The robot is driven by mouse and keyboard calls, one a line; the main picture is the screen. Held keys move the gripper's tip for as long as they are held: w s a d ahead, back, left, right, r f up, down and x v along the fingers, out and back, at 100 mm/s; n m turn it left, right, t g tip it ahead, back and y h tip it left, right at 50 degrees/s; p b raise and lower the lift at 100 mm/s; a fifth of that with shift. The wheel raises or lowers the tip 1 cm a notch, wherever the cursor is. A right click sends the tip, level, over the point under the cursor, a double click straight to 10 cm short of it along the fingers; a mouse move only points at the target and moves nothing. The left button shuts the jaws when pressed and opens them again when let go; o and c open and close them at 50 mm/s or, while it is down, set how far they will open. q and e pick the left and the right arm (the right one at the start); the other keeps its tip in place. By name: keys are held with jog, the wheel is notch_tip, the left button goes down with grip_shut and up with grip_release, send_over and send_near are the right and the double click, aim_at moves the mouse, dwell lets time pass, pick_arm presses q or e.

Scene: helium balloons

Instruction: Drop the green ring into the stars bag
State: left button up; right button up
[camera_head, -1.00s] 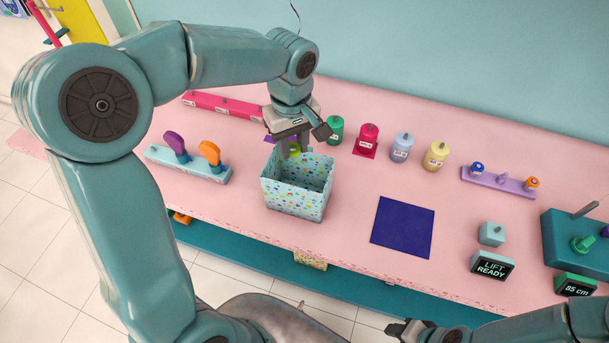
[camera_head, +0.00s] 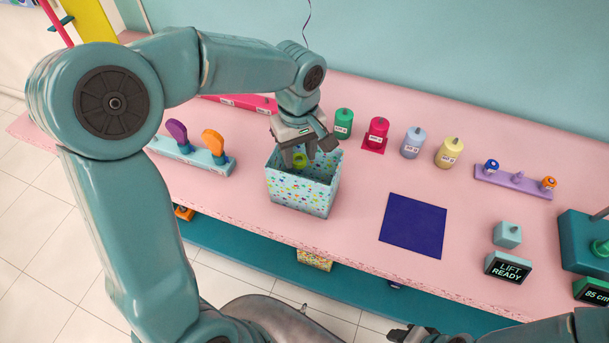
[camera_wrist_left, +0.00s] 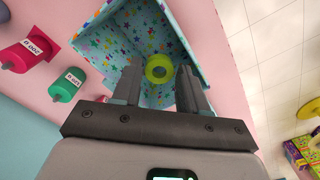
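The stars bag (camera_head: 300,193) is an open-topped pale blue box with coloured stars, upright on the pink table. The green ring (camera_head: 299,160) is within its mouth, below my left fingers; it also shows in the left wrist view (camera_wrist_left: 158,68) against the bag's starry inside. My left gripper (camera_head: 305,152) is over the bag, its fingers spread, with visible gaps between them and the ring. I cannot tell whether the ring rests on the bag's floor. My right gripper (camera_head: 405,333) is at the bottom edge, away from the bag; its opening is unclear.
Green (camera_head: 343,123), red (camera_head: 376,133), blue (camera_head: 412,143) and yellow (camera_head: 449,152) weights stand behind and right of the bag. A stand with purple and orange pieces (camera_head: 195,160) is to its left. A navy mat (camera_head: 413,225) lies right, with free table between.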

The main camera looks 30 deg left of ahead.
pick_arm(q)
jog(key=shift+o, duration=0.9)
notch_tip(320, 180, up, 16)
jog(key=shift+s+a+r, duration=0.15)
jog(key=shift+s+r, duration=0.1)
jog(key=shift+s, duration=0.05)
jog(key=shift+s, duration=0.1)
